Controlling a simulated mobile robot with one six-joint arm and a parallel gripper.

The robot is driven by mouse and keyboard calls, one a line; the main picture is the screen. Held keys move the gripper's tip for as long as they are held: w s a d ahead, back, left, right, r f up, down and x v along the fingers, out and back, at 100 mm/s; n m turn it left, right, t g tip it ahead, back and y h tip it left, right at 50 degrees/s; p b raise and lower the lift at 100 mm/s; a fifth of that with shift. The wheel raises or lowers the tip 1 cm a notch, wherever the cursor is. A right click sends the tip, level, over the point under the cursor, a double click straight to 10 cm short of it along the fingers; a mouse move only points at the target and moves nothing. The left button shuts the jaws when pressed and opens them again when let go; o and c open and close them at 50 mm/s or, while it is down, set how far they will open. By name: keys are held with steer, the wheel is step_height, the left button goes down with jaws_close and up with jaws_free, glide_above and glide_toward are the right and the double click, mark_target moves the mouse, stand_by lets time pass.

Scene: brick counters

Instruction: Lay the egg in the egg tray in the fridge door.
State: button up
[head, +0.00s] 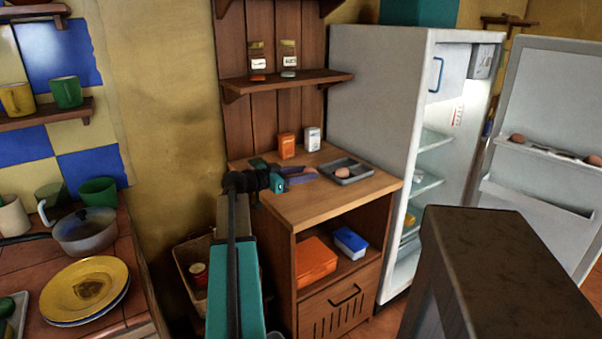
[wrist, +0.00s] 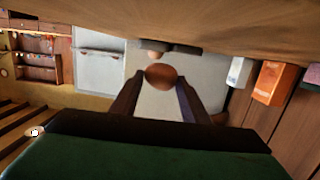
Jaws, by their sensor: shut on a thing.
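My gripper (head: 308,174) is low over the wooden counter, left of a grey tray. In the wrist view its two fingers (wrist: 160,88) are shut on a brown egg (wrist: 161,77) at their tips. The held egg cannot be made out clearly in the head view. The fridge door (head: 556,88) stands wide open at the right. The egg tray (head: 548,151) is on its upper door shelf, with a brown egg (head: 517,138) towards its left end and another (head: 594,160) towards its right end.
The grey tray (head: 368,178) on the counter holds a pinkish egg (head: 342,172). An orange box (head: 287,146) and a white box (head: 312,139) stand at the counter's back. The fridge body (head: 383,92) rises right of the counter. A dark-topped block (head: 490,235) fills the lower right foreground.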

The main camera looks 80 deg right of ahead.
steer(key=shift+s+a+r+b, duration=0.2)
steer(key=shift+s+a, duration=0.5)
steer(key=shift+a, duration=0.95)
steer(key=shift+s+a+r+b, duration=0.15)
steer(key=shift+s+a, duration=0.6)
steer(key=shift+a, duration=0.95)
steer(key=shift+s+a+r+b, duration=0.15)
steer(key=shift+s+a, duration=0.55)
steer(key=shift+a, duration=0.95)
steer(key=shift+w, duration=0.15)
steer(key=shift+w, duration=0.25)
steer(key=shift+w+a, duration=0.1)
steer(key=shift+w, duration=0.4)
steer(key=shift+s, duration=0.1)
